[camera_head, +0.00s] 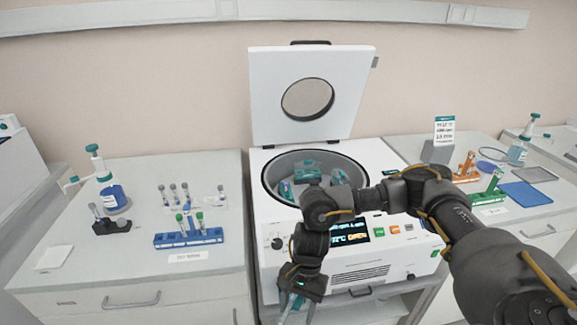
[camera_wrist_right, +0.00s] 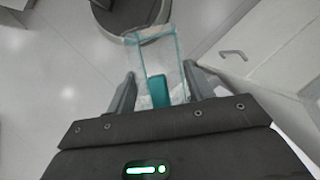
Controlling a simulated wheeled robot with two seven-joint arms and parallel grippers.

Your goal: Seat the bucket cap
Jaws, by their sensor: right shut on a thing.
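A clear cap with teal edges and a teal tab (camera_wrist_right: 156,88) is held between the fingers of my right gripper (camera_wrist_right: 160,76). In the head view my right gripper (camera_head: 298,299) hangs low in front of the centrifuge (camera_head: 365,262), pointing down, and the cap is cut by the bottom edge. The centrifuge lid (camera_head: 283,118) stands open. In its round bowl (camera_head: 275,165) sit several teal buckets (camera_head: 308,173); my right arm hides the near side of the bowl. I cannot tell which bucket lacks a cap. My left gripper is not in view.
On the left bench a blue rack (camera_head: 188,239) holds tubes, near a blue dispenser bottle (camera_head: 113,194). On the right bench stand an orange rack (camera_head: 466,173), a green rack (camera_head: 488,197) and a blue mat (camera_head: 525,195). The open lid rises behind the bowl.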

